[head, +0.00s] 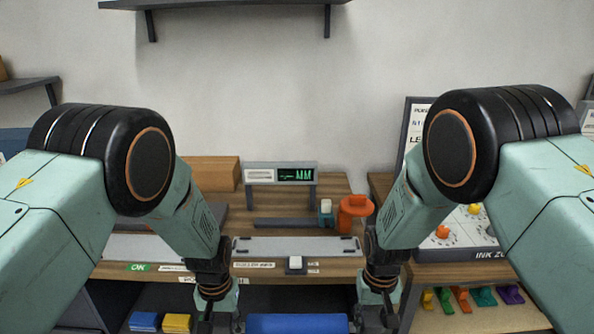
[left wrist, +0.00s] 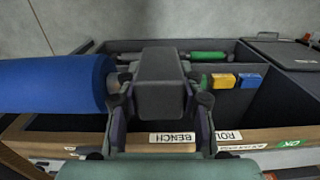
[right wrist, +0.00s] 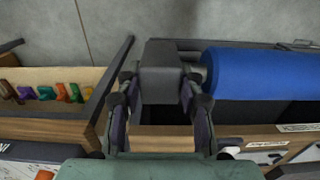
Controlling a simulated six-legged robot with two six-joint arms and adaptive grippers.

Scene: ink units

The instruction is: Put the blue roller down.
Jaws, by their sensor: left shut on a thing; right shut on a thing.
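The blue roller (head: 297,324) lies level at the bottom of the head view, in front of the bench, its lower part cut off by the picture edge. It runs between my left gripper (head: 218,324) and my right gripper (head: 375,322). In the left wrist view the roller (left wrist: 50,85) reaches in from the left, and my left gripper is shut on its metal end shaft. In the right wrist view the roller (right wrist: 262,74) extends to the right, and my right gripper is shut on the other end. The fingertips hide much of both shaft ends.
Below the wooden bench edge (left wrist: 60,138) are dark open compartments. A green roller (left wrist: 208,55), a yellow block (left wrist: 223,81) and a blue block (left wrist: 250,81) lie there. Several coloured clips (right wrist: 46,93) sit in a tray at the right. An orange device (head: 355,208) stands on the bench.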

